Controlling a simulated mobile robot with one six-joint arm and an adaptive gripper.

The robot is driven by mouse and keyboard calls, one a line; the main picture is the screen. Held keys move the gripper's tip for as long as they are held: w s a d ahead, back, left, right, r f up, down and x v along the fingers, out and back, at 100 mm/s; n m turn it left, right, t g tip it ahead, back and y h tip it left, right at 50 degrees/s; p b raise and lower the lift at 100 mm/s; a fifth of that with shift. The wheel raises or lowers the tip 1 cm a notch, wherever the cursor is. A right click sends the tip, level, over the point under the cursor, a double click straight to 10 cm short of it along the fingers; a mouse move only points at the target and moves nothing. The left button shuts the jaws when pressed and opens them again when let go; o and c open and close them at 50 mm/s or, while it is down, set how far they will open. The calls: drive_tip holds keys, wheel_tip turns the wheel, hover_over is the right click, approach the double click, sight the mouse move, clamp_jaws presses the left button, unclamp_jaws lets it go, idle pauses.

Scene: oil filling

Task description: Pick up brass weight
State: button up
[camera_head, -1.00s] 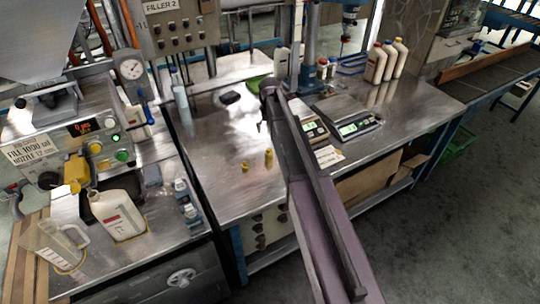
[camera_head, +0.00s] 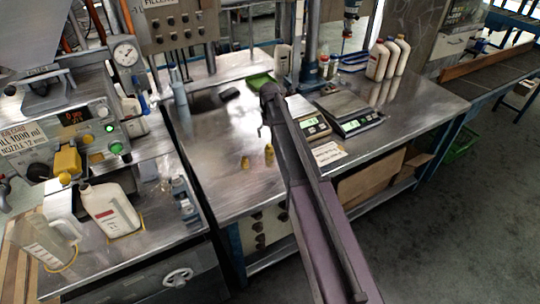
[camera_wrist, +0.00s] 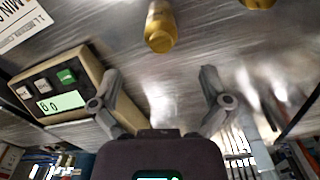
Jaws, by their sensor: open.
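Two brass weights stand upright on the steel bench: a shorter one (camera_head: 244,163) and a taller one (camera_head: 269,155) to its right, in the head view. In the wrist view one brass weight (camera_wrist: 161,27) is near the top middle, and part of another (camera_wrist: 258,3) is cut off by the top edge. My gripper (camera_wrist: 162,105) is open with nothing between its fingers. The nearer weight lies beyond the fingertips, apart from them. In the head view my arm reaches over the bench just right of the weights and mostly hides the gripper.
A scale (camera_wrist: 62,98) with a lit display is close beside the left finger in the wrist view. Two scales stand right of my arm, one being the larger scale (camera_head: 352,116). A printed card (camera_head: 328,153) lies in front. The steel bench (camera_head: 215,185) is clear left of the weights.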

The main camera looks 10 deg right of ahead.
sight(270, 150)
drive_tip(key=shift+f+b, duration=1.4)
drive_tip(key=shift+f, duration=0.3)
drive_tip(key=shift+f, duration=0.1)
drive_tip(key=shift+f+b, duration=2.5)
drive_tip(key=shift+b, duration=0.1)
drive_tip(key=shift+c, duration=0.2)
clamp_jaws()
